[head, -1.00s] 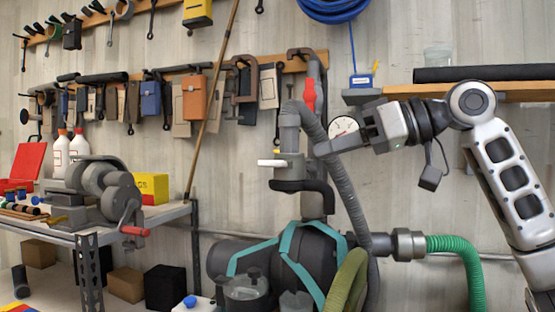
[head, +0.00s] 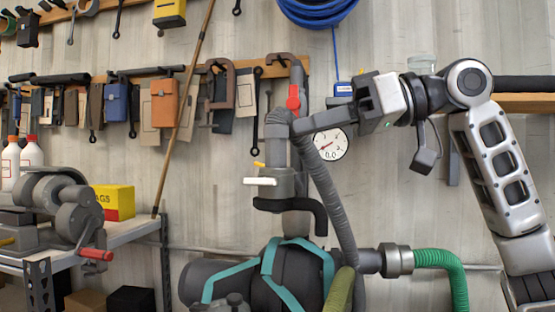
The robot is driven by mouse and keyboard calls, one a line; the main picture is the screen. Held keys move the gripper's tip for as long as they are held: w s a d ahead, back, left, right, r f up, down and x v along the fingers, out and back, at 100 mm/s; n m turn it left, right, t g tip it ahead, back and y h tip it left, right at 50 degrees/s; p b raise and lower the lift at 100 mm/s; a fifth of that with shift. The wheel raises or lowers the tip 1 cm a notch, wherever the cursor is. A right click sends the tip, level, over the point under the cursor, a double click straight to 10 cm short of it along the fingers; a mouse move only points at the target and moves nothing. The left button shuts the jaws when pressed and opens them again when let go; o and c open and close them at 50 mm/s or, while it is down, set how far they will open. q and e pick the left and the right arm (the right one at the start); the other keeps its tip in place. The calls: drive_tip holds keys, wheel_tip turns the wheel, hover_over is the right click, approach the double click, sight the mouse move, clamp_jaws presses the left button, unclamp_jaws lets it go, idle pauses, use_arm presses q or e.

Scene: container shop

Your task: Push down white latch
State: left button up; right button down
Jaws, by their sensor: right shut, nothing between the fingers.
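The white latch (head: 260,181) is a short pale bar on the left side of a grey fitting (head: 278,184) on an upright pipe. It lies about level. A black curved handle (head: 290,208) sits just below it. My right gripper (head: 297,124) comes in from the right, shut and empty. Its fingertips are above and right of the latch, beside the top bend of the grey pipe (head: 276,124). I cannot tell whether they touch the pipe. My left gripper is not in view.
A grey ribbed hose (head: 325,200) and a round gauge (head: 330,144) are just right of the latch. A dark tank (head: 220,279) with teal straps and a green hose (head: 440,260) are below. A bench (head: 120,236) with a grey machine stands left. Tools hang on the wall behind.

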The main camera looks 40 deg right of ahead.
sight(265, 182)
drive_tip(key=p+x, duration=0.1)
drive_tip(key=x, duration=0.4)
drive_tip(key=shift+w+a+f, duration=0.15)
drive_tip(key=shift+w+f, duration=0.05)
use_arm(q)
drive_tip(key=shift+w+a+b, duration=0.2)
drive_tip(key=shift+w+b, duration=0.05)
drive_tip(key=shift+b, duration=0.25)
use_arm(e)
drive_tip(key=f, duration=0.3)
drive_tip(key=shift+s+a+f, duration=0.1)
drive_tip(key=shift+s+f, duration=0.15)
drive_tip(key=shift+f, duration=0.1)
use_arm(q)
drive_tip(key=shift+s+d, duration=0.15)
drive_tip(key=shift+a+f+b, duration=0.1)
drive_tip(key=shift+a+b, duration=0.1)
drive_tip(key=shift+b, duration=0.25)
use_arm(e)
drive_tip(key=shift+s+f, duration=0.1)
drive_tip(key=shift+f, duration=0.05)
drive_tip(key=shift+n, duration=0.3)
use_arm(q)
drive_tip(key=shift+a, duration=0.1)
use_arm(e)
drive_tip(key=shift+f, duration=0.1)
